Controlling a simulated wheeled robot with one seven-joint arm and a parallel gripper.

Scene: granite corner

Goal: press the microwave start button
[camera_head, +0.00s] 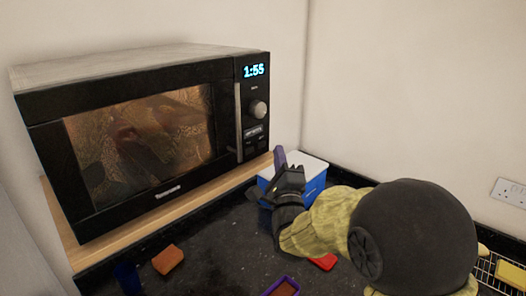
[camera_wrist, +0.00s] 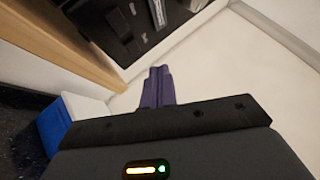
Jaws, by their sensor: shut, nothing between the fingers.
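The black microwave (camera_head: 140,120) stands at the left in the head view, door shut, its window glowing inside. Its display (camera_head: 254,70) reads 1:55. A round silver knob (camera_head: 258,109) sits below the display, with a labelled button panel (camera_head: 254,131) under it. In the wrist view the dark panel (camera_wrist: 118,25) shows at the top, tilted; I cannot tell which button is start. My gripper (camera_head: 280,156) has its purple fingers shut and empty, pointing up, right of the panel's lower edge. In the wrist view the fingertips (camera_wrist: 159,72) look apart from the panel, against the pale wall.
The microwave rests on a wooden board (camera_head: 170,212). A blue box with a white lid (camera_head: 310,165) stands just behind my gripper. An orange-brown block (camera_head: 168,259), a blue cup (camera_head: 127,278) and a purple tray (camera_head: 283,288) are on the dark counter. A wire rack (camera_head: 490,268) is at right.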

